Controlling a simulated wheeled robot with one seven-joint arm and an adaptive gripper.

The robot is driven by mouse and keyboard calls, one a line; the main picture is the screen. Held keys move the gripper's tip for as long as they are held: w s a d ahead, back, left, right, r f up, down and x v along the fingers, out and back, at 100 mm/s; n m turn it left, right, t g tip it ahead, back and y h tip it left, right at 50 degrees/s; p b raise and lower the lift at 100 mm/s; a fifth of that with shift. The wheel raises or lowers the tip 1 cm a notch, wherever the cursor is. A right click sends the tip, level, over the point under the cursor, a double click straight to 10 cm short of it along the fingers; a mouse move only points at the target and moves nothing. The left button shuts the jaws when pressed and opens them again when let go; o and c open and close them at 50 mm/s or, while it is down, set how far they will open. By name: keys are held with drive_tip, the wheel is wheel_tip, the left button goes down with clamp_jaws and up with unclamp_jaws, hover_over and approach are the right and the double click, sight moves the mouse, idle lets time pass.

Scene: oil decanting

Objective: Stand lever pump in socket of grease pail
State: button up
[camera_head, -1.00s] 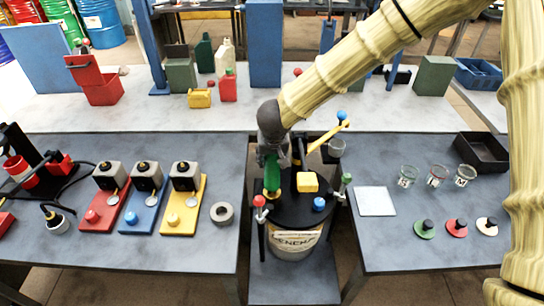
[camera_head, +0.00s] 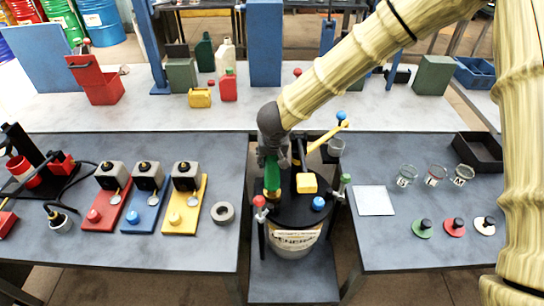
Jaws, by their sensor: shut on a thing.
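The grease pail (camera_head: 295,243) is pale with dark lettering and stands on a low dark platform between the two tables. It has a wide black lid (camera_head: 300,213). My dark gripper (camera_head: 271,158) is over the left part of the lid, shut on an upright green part (camera_head: 272,177), whose yellowish lower end is at the lid. A black upright with a yellow lever (camera_head: 326,137) and a yellow block (camera_head: 307,183) stands just right of it. I cannot tell whether this and the green part are one lever pump. The socket is hidden; seating cannot be judged.
The left table holds red, blue and yellow stations and a grey ring (camera_head: 223,213). The right table holds a white plate (camera_head: 374,200), glass jars, small lids and a black tray (camera_head: 480,151).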

drive_tip(key=shift+f, duration=1.5)
idle(0.8)
drive_tip(key=o, duration=1.4)
drive_tip(key=shift+o, duration=0.2)
drive_tip(key=v, duration=1.2)
